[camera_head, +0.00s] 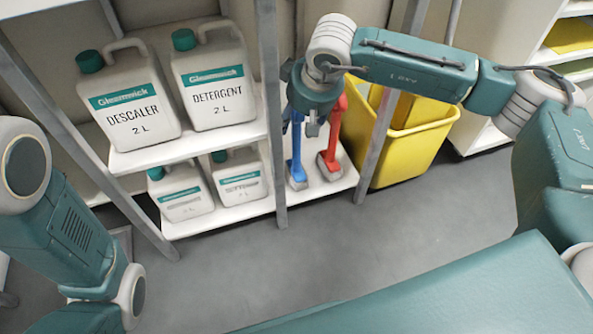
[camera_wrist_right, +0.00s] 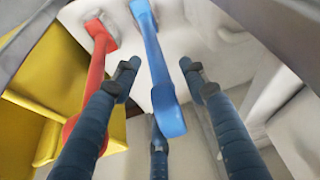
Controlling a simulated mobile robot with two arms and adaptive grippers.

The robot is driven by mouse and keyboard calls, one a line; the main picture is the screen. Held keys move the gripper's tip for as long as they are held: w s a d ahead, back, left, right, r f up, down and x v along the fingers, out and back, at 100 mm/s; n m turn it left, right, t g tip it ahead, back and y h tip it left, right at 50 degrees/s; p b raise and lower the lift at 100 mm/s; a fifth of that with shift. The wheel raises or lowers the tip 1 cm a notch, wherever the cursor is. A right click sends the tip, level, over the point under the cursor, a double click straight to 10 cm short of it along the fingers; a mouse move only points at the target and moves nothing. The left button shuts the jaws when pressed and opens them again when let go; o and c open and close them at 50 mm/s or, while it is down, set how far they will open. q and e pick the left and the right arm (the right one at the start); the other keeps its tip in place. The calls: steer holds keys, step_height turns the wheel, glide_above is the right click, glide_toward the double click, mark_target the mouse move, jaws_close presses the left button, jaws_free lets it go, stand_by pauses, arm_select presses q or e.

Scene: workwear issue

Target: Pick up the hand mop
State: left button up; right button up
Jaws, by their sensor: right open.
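Two hand tools stand upright side by side on the lower shelf, a blue one (camera_head: 297,150) and a red one (camera_head: 333,140), each with a flat head at its foot. I cannot tell for sure which is the hand mop. My right gripper (camera_head: 312,122) is above them and partly hides their upper ends. In the right wrist view, the open fingers of this gripper (camera_wrist_right: 160,85) are spread around the blue handle (camera_wrist_right: 158,60), with gaps beside it. The red handle (camera_wrist_right: 97,70) is behind the left finger. My left arm shows at lower left; its gripper is out of view.
A detergent jug (camera_head: 213,85) and a descaler jug (camera_head: 125,95) stand on the upper shelf; more jugs stand below. A grey shelf post (camera_head: 270,110) is left of the tools. A yellow bin (camera_head: 408,140) is to their right. The floor in front is clear.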

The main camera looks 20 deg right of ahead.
steer(key=shift+c, duration=0.3)
jaws_close()
steer(key=shift+r, duration=0.1)
